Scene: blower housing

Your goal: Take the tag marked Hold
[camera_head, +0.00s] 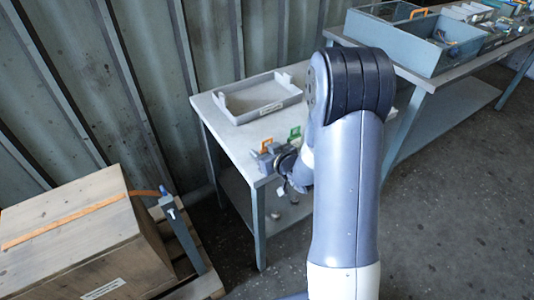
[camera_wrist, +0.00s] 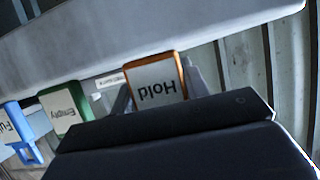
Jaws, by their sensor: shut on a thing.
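The tag marked Hold (camera_wrist: 157,88) has an orange frame and a pale face, and its lettering appears upside down in the wrist view. My gripper (camera_wrist: 158,100) is shut on it, with dark fingers on either side. In the head view the orange of the tag (camera_head: 266,143) shows at my gripper (camera_head: 269,155), over the near left part of the grey table. The tag's lower end is hidden by my gripper in the wrist view.
A green tag marked Empty (camera_wrist: 62,108) and a partly cut-off blue tag (camera_wrist: 15,122) are to the left in the wrist view. A grey tray (camera_head: 262,98) is on the table (camera_head: 213,113). A wooden crate (camera_head: 75,235) stands at lower left.

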